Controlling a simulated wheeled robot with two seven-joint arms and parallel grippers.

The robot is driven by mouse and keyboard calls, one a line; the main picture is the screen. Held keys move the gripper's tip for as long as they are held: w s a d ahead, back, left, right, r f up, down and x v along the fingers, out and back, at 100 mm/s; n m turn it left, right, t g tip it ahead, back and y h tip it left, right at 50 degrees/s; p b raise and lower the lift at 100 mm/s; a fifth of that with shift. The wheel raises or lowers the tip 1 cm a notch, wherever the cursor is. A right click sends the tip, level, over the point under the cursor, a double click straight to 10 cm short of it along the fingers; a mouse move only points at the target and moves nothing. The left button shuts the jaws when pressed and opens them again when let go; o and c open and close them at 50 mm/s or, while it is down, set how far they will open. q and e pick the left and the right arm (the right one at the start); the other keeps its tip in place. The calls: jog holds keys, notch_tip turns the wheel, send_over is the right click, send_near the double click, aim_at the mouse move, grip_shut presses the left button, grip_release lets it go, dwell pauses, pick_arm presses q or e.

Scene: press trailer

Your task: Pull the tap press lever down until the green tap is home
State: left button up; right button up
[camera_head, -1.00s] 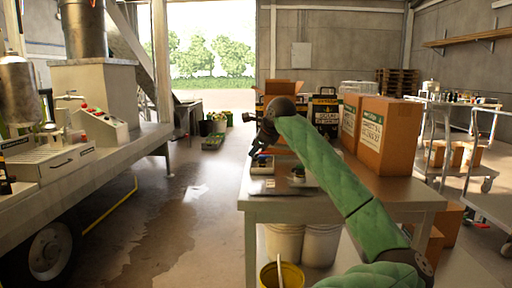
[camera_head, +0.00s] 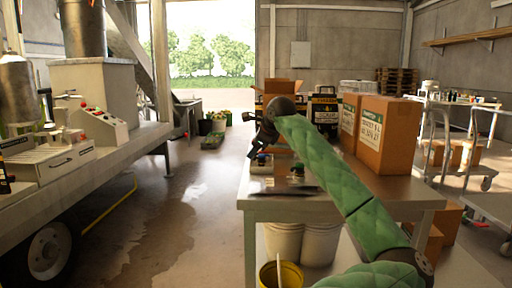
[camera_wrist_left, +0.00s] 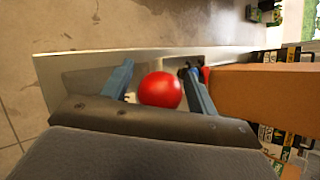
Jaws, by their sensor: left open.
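A round red ball (camera_wrist_left: 160,90) sits between the two blue-grey fingers of my left gripper (camera_wrist_left: 158,88) in the left wrist view. The fingers are open, one on each side of it, and I cannot tell if they touch it. The rod below the ball is hidden. I cannot make out the green tap or press clearly.
Cardboard boxes (camera_head: 382,135) stand on the table's right part. A black case (camera_head: 325,108) is behind them. A trailer bench (camera_head: 100,162) with a control box (camera_head: 103,124) is at the left. Wet floor (camera_head: 165,215) lies open between. A yellow bucket (camera_head: 290,274) stands below.

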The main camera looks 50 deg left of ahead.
pick_arm(q)
jog(key=v, duration=0.7)
jog(key=shift+d+r, duration=0.2)
jog(key=shift+d, duration=0.05)
pick_arm(e)
notch_tip(320, 180, down, 3)
jog(key=shift+w+a+r+g, duration=0.1)
jog(key=shift+a+r+g, duration=0.05)
jog(key=shift+g, duration=0.35)
jog(key=shift+r, duration=0.25)
